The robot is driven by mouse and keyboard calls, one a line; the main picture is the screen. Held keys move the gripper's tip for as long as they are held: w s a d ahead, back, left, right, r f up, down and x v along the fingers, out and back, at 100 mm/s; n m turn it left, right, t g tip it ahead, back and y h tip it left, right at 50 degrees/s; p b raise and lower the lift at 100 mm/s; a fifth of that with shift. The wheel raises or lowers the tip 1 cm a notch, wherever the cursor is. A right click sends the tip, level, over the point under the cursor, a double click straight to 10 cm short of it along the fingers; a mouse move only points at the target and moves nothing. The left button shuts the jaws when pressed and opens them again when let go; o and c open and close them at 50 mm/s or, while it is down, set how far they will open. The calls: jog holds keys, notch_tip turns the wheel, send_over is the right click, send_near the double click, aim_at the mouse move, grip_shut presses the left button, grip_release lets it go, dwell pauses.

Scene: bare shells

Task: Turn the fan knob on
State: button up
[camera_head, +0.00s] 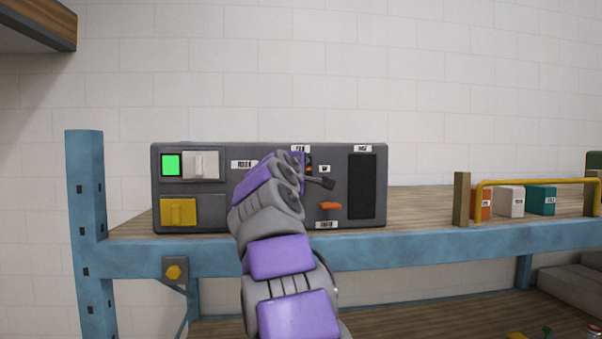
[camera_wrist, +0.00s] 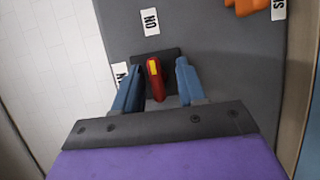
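The fan knob (camera_wrist: 155,82) is red with a yellow mark and sits on a dark base on the grey panel. In the wrist view its yellow-marked end points up, roughly toward the ON label (camera_wrist: 150,22). My gripper (camera_wrist: 158,86) has its two blue fingers on either side of the knob. A gap shows between the knob and the right finger; the left finger is very close, and I cannot tell if it touches. In the head view my gripper (camera_head: 320,183) is at the panel (camera_head: 270,215), and my arm mostly hides the knob.
An orange lever (camera_head: 330,206) is below the knob; it also shows in the wrist view (camera_wrist: 245,6). A dark vent (camera_head: 362,186) is to the right. A green light (camera_head: 170,165), white switch (camera_head: 200,165) and yellow switch (camera_head: 178,212) are left. The blue-edged shelf (camera_head: 430,241) carries the panel.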

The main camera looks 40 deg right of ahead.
jog(key=shift+s+a, duration=0.1)
jog(key=b+v, duration=0.3)
jog(key=v, duration=1.4)
jog(key=shift+a, duration=0.15)
jog(key=shift+f, duration=0.15)
jog(key=s+a+f+m+g+y+b, duration=0.1)
jog(key=s+a+f+g+y+b, duration=0.15)
jog(key=f, duration=1.05)
jog(key=s+a+f+m+g+y+b, duration=0.1)
jog(key=s+f+m+y+b, duration=0.2)
jog(key=f, duration=1)
jog(key=s+a+f+g+y+b, duration=0.1)
jog(key=s+f+y+b, duration=0.2)
jog(key=f, duration=0.9)
jog(key=s+a+f+m+g+y+b, duration=0.1)
jog(key=s+a+f+g+y+b, duration=0.1)
jog(key=s+a+f, duration=0.4)
jog(key=s+a+f+m+g+y+b, duration=0.1)
jog(key=s+a+f+g+y+b, duration=0.1)
jog(key=s+a+f, duration=0.4)
jog(key=s+a+f+m+g+y+b, duration=0.1)
jog(key=s+a+f+b, duration=0.5)
jog(key=s+f, duration=0.6)
notch_tip(320, 180, down, 9)
jog(key=g+y, duration=0.1)
jog(key=g, duration=0.1)
jog(key=shift+f+g, duration=0.2)
jog(key=shift+g, duration=0.15)
